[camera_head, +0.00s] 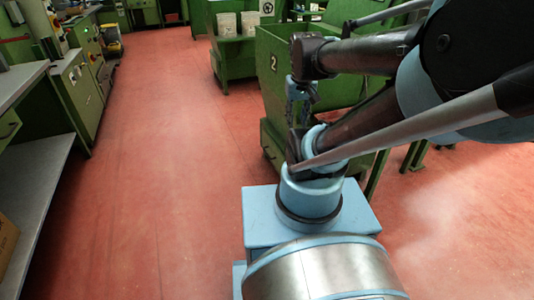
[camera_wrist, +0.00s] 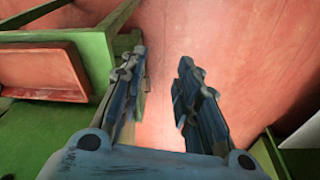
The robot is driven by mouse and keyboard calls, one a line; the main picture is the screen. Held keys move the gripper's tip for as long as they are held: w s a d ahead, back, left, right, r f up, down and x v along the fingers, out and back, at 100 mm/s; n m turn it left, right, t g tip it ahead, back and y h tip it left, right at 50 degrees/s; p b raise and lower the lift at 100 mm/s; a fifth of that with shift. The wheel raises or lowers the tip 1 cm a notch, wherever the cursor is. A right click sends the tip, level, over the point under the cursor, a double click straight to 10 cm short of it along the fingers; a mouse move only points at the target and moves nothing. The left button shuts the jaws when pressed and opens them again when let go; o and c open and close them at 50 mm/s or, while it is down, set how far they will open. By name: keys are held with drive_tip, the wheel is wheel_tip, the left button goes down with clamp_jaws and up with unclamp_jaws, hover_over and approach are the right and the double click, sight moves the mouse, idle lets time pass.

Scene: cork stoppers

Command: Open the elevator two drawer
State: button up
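The green machine marked "2" (camera_head: 273,62), elevator two, stands right of the aisle, partly hidden behind my arm. A green drawer front (camera_head: 270,147) shows low on it, left of my arm; I cannot tell whether it is shut. My gripper (camera_head: 302,98) hangs down in front of the machine's upper body. In the wrist view my gripper (camera_wrist: 162,62) is open, with nothing between its two fingers. Red floor shows between and beyond them. A green-framed part with a reddish panel (camera_wrist: 45,68) lies left of the fingers; I cannot tell what it is.
Grey-topped workbenches and green cabinets (camera_head: 75,85) line the left side. A green stand with pale buckets (camera_head: 228,24) is farther back. The red floor (camera_head: 150,170) in the aisle is clear. A green edge (camera_wrist: 268,155) shows at lower right in the wrist view.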

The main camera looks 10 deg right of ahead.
drive_tip(key=w+r, duration=0.3)
drive_tip(key=w, duration=1.3)
drive_tip(key=w+a+f+n, duration=0.1)
drive_tip(key=w+f, duration=0.3)
drive_tip(key=w, duration=0.5)
drive_tip(key=w+a+f+n, duration=0.1)
drive_tip(key=w+a+f, duration=0.15)
drive_tip(key=w, duration=0.55)
drive_tip(key=w+a+f+g+h, duration=0.1)
drive_tip(key=w+a+f, duration=0.1)
drive_tip(key=w+f, duration=1.15)
drive_tip(key=shift+n+h, duration=0.4)
drive_tip(key=shift+h, duration=0.1)
drive_tip(key=a+x, duration=0.2)
drive_tip(key=x, duration=1)
drive_tip(key=a+x, duration=0.1)
drive_tip(key=x, duration=1.1)
drive_tip(key=w+a+f+x, duration=0.1)
drive_tip(key=a+x, duration=0.1)
drive_tip(key=x, duration=1)
drive_tip(key=shift+w+a+f, duration=0.1)
drive_tip(key=shift+a, duration=0.25)
clamp_jaws()
